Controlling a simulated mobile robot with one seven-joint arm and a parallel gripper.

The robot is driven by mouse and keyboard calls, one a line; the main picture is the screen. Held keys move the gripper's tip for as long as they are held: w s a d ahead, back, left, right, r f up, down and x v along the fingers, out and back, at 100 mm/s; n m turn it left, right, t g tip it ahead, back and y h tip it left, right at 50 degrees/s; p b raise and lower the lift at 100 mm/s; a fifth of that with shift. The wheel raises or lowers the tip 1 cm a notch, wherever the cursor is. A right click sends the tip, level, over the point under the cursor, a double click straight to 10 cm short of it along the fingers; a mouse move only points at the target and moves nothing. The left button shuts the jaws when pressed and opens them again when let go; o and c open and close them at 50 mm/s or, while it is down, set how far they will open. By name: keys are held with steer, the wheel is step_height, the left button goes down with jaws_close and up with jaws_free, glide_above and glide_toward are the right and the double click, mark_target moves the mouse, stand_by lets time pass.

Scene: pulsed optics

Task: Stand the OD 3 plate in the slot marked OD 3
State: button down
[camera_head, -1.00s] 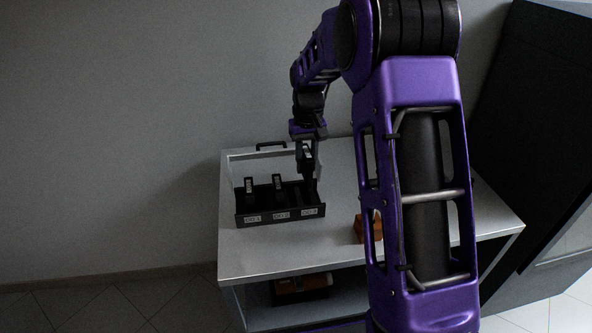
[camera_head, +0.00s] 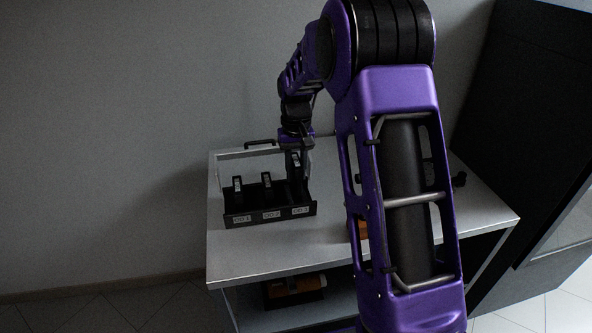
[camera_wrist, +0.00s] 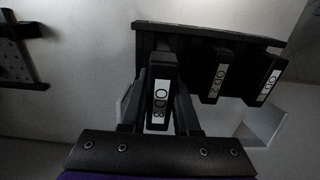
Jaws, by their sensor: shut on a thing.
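The OD 3 plate (camera_wrist: 157,80) is dark, with a white label reading OD 3, and is clamped between the fingers of my gripper (camera_wrist: 160,110). In the head view the plate (camera_head: 296,161) is upright at the right end of the black rack (camera_head: 256,218), above the OD 3 label (camera_head: 301,211). The rack's front carries labels OD 1, OD 2 and OD 3. Its slot for OD 3 is mostly hidden by my gripper and the plate, so I cannot tell how deep the plate sits.
The OD 1 plate (camera_head: 238,186) and OD 2 plate (camera_head: 267,181) stand in the rack to the left. An orange-brown object (camera_head: 361,229) is partly behind my arm. The grey table (camera_head: 235,255) is clear in front of the rack. A lower shelf holds another object (camera_head: 296,288).

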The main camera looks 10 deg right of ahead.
steer(key=shift+f+b, duration=1.2)
steer(key=shift+f, duration=1.05)
steer(key=shift+f, duration=0.3)
steer(key=c, duration=0.6)
jaws_free()
step_height(320, 180, up, 17)
steer(key=p, duration=0.2)
steer(key=shift+r+p, duration=0.2)
steer(key=shift+p, duration=0.15)
